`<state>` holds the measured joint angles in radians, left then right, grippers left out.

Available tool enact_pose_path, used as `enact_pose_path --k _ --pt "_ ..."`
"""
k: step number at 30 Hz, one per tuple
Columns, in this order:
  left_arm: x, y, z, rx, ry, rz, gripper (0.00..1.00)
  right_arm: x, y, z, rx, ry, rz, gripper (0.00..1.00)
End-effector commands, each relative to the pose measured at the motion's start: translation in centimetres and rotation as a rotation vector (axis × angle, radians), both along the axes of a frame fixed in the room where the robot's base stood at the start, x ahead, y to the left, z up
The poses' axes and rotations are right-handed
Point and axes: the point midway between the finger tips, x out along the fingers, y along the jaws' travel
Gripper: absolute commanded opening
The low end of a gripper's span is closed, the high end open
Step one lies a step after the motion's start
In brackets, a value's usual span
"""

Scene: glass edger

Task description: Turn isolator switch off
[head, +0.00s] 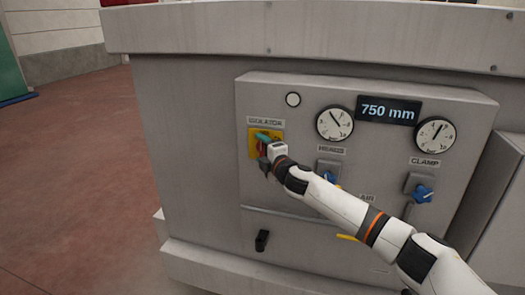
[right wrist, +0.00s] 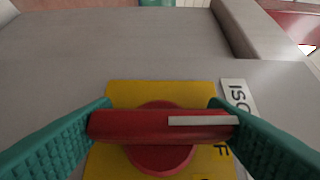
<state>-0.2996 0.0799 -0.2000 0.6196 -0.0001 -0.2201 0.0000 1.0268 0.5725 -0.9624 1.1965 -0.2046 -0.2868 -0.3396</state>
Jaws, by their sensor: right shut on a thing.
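The isolator switch has a red handle (right wrist: 160,126) on a yellow plate (right wrist: 118,93). In the head view the yellow plate (head: 252,141) sits under the ISOLATOR label (head: 265,121) on the grey control panel, mostly covered by my right gripper (head: 264,141). In the right wrist view the teal fingers of this gripper (right wrist: 162,118) press on the two ends of the red handle. A pale line marks one half of the handle. The lettering on the plate is partly hidden. My left gripper is in neither view.
The panel (head: 290,180) also carries two dials (head: 334,123), a 750 mm display (head: 388,110) and blue valve handles (head: 421,194). My right arm passes in front of the lower panel. A black handle (head: 262,240) is below. Open floor (head: 70,180) lies left.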

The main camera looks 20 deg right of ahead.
Motion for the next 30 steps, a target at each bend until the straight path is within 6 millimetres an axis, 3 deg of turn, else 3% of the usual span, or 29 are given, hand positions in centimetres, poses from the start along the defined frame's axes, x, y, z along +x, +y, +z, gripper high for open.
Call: enact_pose_path --k 9,10,14,24,30 --pt "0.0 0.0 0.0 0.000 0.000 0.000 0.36 0.0 0.1 -0.2 -0.004 0.002 0.001 0.46" --pt "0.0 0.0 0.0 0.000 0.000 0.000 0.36 0.0 0.1 -0.2 -0.004 0.002 0.001 0.70" --pt "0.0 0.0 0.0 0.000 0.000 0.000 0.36 0.0 0.1 -0.2 -0.004 0.002 0.001 0.90" --pt "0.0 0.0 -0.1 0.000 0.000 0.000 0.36 -0.2 0.0 -0.1 -0.002 0.000 0.002 0.90" --pt "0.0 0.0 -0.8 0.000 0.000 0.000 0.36 -2.2 -0.5 -0.2 -0.004 -0.002 0.002 0.90"
